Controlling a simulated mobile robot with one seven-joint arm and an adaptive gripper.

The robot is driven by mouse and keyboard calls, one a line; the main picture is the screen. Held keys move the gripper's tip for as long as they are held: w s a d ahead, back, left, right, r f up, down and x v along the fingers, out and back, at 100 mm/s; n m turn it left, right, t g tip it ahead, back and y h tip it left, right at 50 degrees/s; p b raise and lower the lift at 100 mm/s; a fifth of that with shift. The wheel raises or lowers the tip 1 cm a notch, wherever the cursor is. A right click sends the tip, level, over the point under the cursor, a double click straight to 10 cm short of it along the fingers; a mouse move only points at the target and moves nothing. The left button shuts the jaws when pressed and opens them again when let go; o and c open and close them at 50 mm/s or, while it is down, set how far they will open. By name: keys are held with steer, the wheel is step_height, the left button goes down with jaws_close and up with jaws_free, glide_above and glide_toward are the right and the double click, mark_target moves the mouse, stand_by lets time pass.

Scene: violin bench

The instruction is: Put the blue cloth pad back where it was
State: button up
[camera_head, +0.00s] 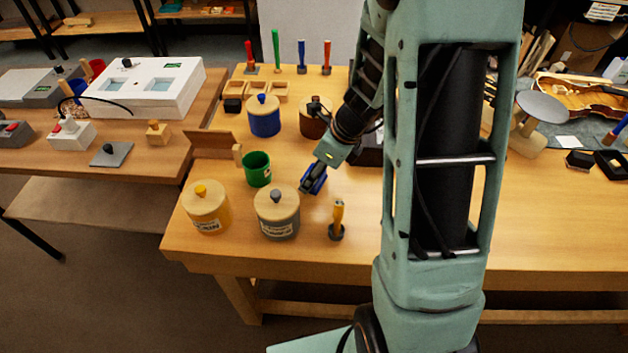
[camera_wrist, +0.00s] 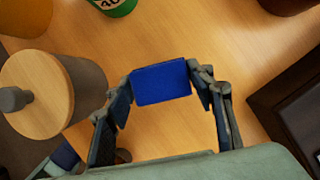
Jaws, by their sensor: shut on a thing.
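The blue cloth pad (camera_wrist: 161,82) is a small blue block between the fingertips of my gripper (camera_wrist: 160,80) in the wrist view. My gripper is shut on it, one finger at each side. In the head view the pad (camera_head: 315,178) shows at the tip of my gripper (camera_head: 312,182), over the wooden bench (camera_head: 230,255). It is right of the green cup and behind the grey jar. I cannot tell whether the pad touches the bench top.
A grey lidded jar (camera_head: 277,218), a yellow lidded jar (camera_head: 206,212) and a green cup (camera_head: 257,170) stand left of my gripper. An orange-handled tool (camera_head: 338,220) stands in front. A blue jar (camera_head: 263,120) and a brown jar (camera_head: 315,122) stand behind.

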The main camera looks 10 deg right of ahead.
steer(key=shift+f, duration=0.9)
steer(key=shift+f, duration=0.1)
steer(key=o, duration=1.1)
steer(key=shift+r, duration=0.2)
steer(key=p+v, duration=0.3)
steer(key=v, duration=0.9)
steer(key=shift+w, duration=0.1)
